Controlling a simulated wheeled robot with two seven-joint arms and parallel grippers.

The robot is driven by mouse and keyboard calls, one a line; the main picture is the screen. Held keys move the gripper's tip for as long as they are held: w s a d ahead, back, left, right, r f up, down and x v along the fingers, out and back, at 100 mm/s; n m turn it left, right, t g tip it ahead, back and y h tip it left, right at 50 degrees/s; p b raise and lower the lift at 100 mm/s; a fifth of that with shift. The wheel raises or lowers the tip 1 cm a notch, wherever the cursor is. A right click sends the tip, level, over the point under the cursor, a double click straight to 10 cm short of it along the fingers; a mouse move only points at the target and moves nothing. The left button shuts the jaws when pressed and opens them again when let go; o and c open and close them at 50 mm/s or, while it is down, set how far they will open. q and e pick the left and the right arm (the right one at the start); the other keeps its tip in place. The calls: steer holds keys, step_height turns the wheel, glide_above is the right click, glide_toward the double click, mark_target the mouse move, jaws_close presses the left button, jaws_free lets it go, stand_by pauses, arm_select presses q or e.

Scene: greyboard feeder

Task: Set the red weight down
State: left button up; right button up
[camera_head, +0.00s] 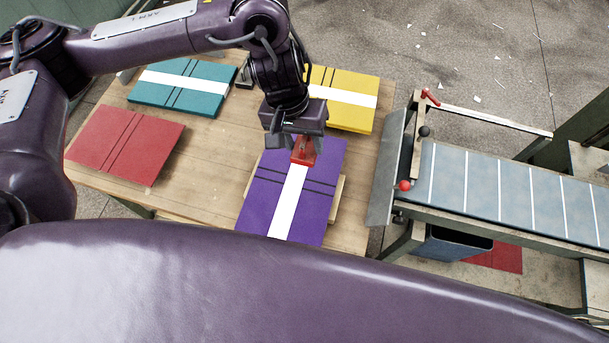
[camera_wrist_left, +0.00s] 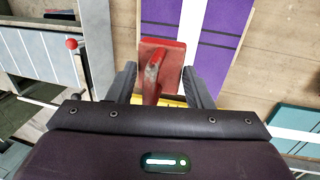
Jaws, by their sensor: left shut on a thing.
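The red weight (camera_head: 304,151) is a red block with a worn handle, seen closely in the wrist view (camera_wrist_left: 172,58). My left gripper (camera_head: 296,137) is above it, its two dark fingers (camera_wrist_left: 160,88) shut on the handle. In the head view the weight is over the far part of the white stripe of a purple board (camera_head: 312,202). I cannot tell whether its base touches the board. The purple board also shows in the wrist view (camera_wrist_left: 222,28). My right gripper is not in view.
A teal board (camera_head: 205,98), a yellow board (camera_head: 350,115) and a red board (camera_head: 125,143) lie on the wooden table (camera_head: 200,185). A grey conveyor (camera_head: 510,187) with a red-knobbed lever (camera_head: 404,186) stands to the right. Bare table separates the red and purple boards.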

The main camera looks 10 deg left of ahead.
arm_select(q)
steer(key=f+b, duration=0.1)
steer(key=f, duration=0.4)
steer(key=f+b, duration=0.1)
steer(key=f, duration=0.4)
steer(key=shift+d, duration=0.2)
steer(key=shift+f, duration=0.45)
step_height(320, 180, down, 4)
steer(key=shift+f, duration=0.1)
steer(key=o, duration=1.4)
steer(key=shift+f, duration=0.15)
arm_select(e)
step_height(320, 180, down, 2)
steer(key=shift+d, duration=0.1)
